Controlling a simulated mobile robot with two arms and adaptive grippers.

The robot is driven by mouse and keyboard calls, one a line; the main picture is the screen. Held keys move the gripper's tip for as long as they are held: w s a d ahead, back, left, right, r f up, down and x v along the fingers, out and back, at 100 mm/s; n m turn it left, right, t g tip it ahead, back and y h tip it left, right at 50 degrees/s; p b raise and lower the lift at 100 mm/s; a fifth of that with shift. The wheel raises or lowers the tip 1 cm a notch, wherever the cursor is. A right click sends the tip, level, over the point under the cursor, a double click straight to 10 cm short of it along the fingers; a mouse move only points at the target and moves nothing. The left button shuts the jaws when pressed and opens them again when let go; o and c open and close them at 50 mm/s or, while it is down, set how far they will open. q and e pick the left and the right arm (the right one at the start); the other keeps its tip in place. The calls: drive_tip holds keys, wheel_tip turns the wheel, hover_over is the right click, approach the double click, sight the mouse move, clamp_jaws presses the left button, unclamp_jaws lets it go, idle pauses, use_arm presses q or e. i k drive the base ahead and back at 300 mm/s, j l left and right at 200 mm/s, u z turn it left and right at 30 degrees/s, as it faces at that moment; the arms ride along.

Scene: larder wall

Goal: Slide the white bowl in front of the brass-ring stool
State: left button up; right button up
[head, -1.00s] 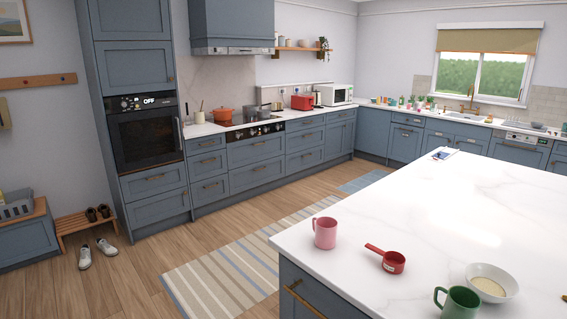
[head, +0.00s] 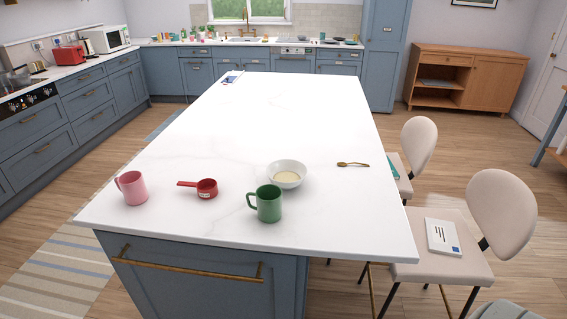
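The white bowl (head: 302,178) stands on the white island top, near its front end, with pale beige contents inside. Two cream stools stand along the island's right side. The nearer stool (head: 500,210) has dark legs, with brass-coloured bars low beneath its seat, and a white book or box (head: 443,237) lies on it. The farther stool (head: 418,146) has a teal item (head: 393,170) on its seat, and its legs are mostly hidden by the island. I cannot tell for sure which has a brass ring. Neither gripper is in view.
On the island top (head: 250,115), a green mug (head: 269,205) stands just in front of the bowl, a red measuring cup (head: 207,188) and pink mug (head: 133,188) are to its left, and a brass spoon (head: 352,164) lies to its right. The top's middle is clear.

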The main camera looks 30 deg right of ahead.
sight(285, 174)
drive_tip(key=z, duration=1.1)
drive_tip(key=i+j, duration=0.25)
drive_tip(key=j, duration=0.2)
drive_tip(key=i+j+u, duration=0.1)
drive_tip(key=i+j, duration=0.15)
drive_tip(key=j, duration=0.25)
